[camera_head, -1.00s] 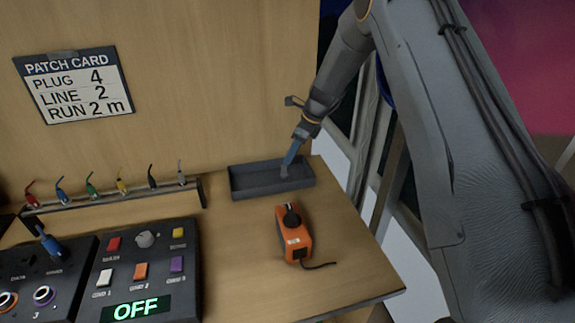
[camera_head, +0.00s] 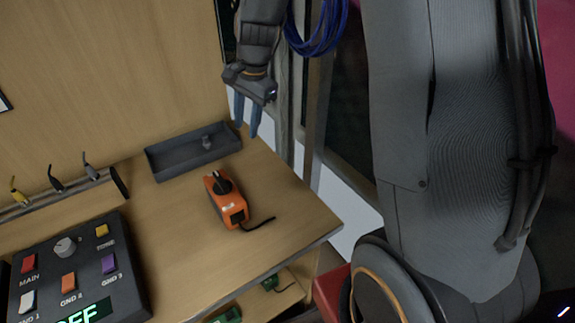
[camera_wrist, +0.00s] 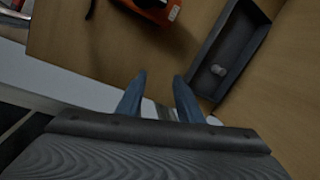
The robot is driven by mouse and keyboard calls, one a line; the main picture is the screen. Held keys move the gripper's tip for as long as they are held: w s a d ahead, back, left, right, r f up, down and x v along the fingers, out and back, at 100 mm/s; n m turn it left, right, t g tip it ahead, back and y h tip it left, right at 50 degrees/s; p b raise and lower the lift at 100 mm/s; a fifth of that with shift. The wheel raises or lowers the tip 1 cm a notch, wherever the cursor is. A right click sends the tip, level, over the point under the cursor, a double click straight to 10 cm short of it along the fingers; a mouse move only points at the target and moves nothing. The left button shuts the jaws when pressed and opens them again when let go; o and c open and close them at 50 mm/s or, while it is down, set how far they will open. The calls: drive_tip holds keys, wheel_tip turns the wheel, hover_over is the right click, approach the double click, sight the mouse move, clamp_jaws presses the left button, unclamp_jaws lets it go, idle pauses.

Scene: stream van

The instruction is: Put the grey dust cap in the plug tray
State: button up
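The grey dust cap (camera_head: 207,142) lies inside the dark grey plug tray (camera_head: 160,172), toward its right end. In the wrist view the cap (camera_wrist: 218,70) rests on the floor of the tray (camera_wrist: 240,20), apart from the fingers. My gripper (camera_head: 246,125) is above and to the right of the tray in the head view, fingers pointing down. In the wrist view my gripper (camera_wrist: 160,92) has its two blue fingers spread with nothing between them.
An orange device (camera_head: 219,205) with a black knob and cable sits in front of the tray. A button panel (camera_head: 85,255) is at left, near a rail of coloured plugs (camera_head: 90,195). Blue cable (camera_head: 318,28) hangs behind my arm. The table's right edge is close.

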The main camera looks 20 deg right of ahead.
drive_tip(key=s+d+n, duration=0.2)
drive_tip(key=s+n, duration=0.4)
drive_tip(key=s, duration=0.4)
drive_tip(key=s+d+n+h, duration=0.1)
drive_tip(key=s+n, duration=0.4)
drive_tip(key=s, duration=0.5)
drive_tip(key=shift+d+f+n+h, duration=0.3)
drive_tip(key=shift+d+n, duration=0.1)
drive_tip(key=shift+d, duration=0.15)
drive_tip(key=shift+f, duration=0.25)
drive_tip(key=shift+a, duration=0.1)
